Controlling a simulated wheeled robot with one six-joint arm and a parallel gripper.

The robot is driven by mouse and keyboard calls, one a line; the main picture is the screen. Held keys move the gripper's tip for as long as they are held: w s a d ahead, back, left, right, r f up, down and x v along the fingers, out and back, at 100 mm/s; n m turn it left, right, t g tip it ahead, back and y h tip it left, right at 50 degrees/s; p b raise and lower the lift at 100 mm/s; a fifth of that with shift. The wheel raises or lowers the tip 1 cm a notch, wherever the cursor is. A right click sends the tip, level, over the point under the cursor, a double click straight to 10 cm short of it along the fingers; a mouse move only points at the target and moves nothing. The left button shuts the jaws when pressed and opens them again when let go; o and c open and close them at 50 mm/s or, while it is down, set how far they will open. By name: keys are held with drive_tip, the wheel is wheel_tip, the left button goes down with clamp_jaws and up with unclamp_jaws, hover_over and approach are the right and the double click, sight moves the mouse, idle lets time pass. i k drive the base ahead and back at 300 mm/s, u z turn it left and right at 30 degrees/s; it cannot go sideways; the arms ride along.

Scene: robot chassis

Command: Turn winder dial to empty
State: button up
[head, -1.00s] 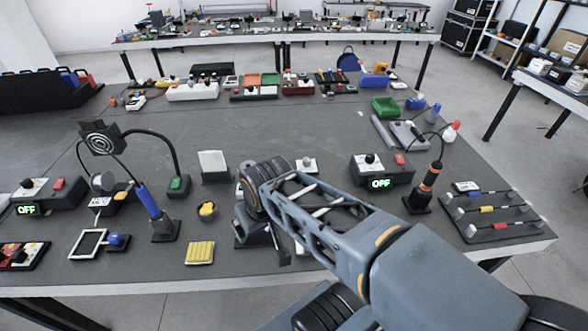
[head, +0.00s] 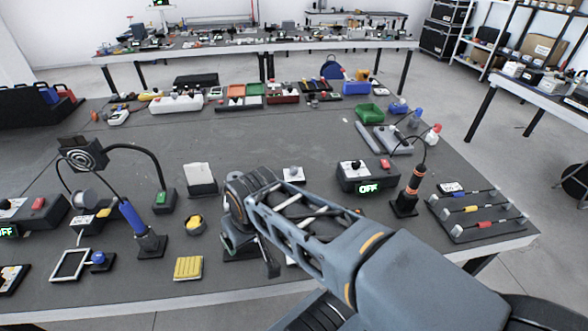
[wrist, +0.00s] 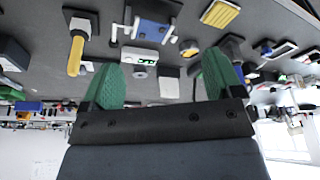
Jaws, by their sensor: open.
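My gripper (head: 243,250) is over the near middle of the grey workbench (head: 300,130), pointing down. In the wrist view my gripper (wrist: 160,82) shows two green fingers spread apart, with nothing held between them. I cannot make out a dial marked empty. A white box with a green display (wrist: 140,57) shows between the fingers in the wrist view. My arm hides part of the bench in the head view.
A yellow ribbed pad (head: 188,268) lies left of my gripper, and a yellow-topped round knob (head: 194,224) is behind it. A blue-handled tool (head: 138,225) stands further left. A black box reading OFF (head: 367,175) is to the right. The bench middle behind has clear room.

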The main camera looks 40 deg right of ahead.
sight(293, 169)
drive_tip(key=u, duration=2)
drive_tip(key=k, duration=0.75)
drive_tip(key=z, duration=1.5)
